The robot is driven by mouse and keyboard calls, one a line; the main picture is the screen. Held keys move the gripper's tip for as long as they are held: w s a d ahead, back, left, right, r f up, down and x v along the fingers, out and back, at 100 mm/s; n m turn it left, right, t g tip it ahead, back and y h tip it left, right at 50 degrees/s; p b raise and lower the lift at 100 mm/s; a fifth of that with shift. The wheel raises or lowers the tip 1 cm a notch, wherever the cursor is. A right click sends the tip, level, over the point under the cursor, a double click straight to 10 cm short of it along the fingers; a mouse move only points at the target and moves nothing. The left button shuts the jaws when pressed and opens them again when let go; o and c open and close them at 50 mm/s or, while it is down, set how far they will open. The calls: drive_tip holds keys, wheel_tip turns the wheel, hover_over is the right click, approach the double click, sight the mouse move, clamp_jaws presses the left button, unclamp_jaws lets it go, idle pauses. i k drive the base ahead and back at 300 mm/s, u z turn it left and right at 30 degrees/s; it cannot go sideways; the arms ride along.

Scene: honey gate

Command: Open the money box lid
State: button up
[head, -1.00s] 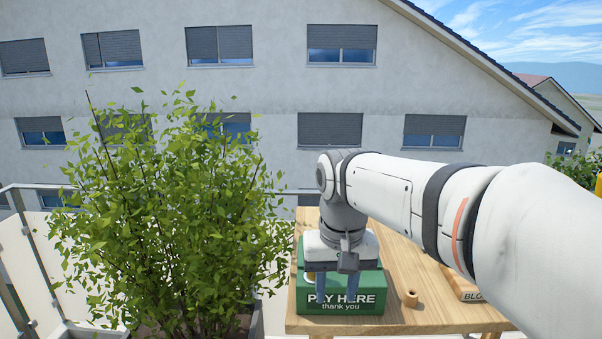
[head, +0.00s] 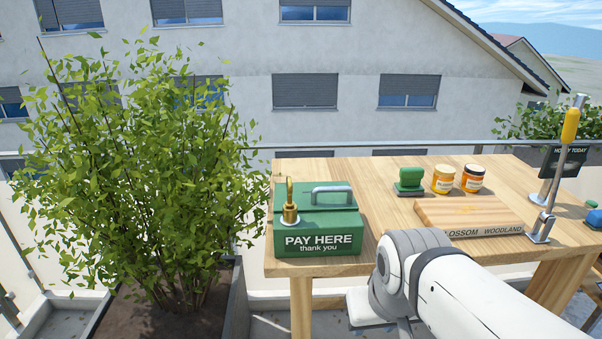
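The green money box (head: 318,242) stands at the left front of the wooden table, with "PAY HERE thank you" on its front. Its green lid (head: 285,190) looks shut and carries a grey bar handle (head: 332,194). A brass fitting (head: 289,205) with an upright loop or stem stands at the lid's left front; I cannot tell its exact form. My gripper (head: 372,306) is low in front of the table, right of and below the box and apart from it. Only part of its pale body shows; its fingers are hidden.
Right of the box, the table (head: 385,235) is bare. Beyond are a green stamp-like object (head: 410,181), two honey jars (head: 444,180) (head: 473,178), a lettered wooden board (head: 470,216) and a metal post with a yellow grip (head: 570,125). A leafy bush (head: 150,170) stands left.

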sight(314, 187)
drive_tip(key=z, duration=1.2)
drive_tip(key=k, duration=0.7)
drive_tip(key=u, duration=0.55)
drive_tip(key=i, duration=1)
drive_tip(key=u, duration=0.05)
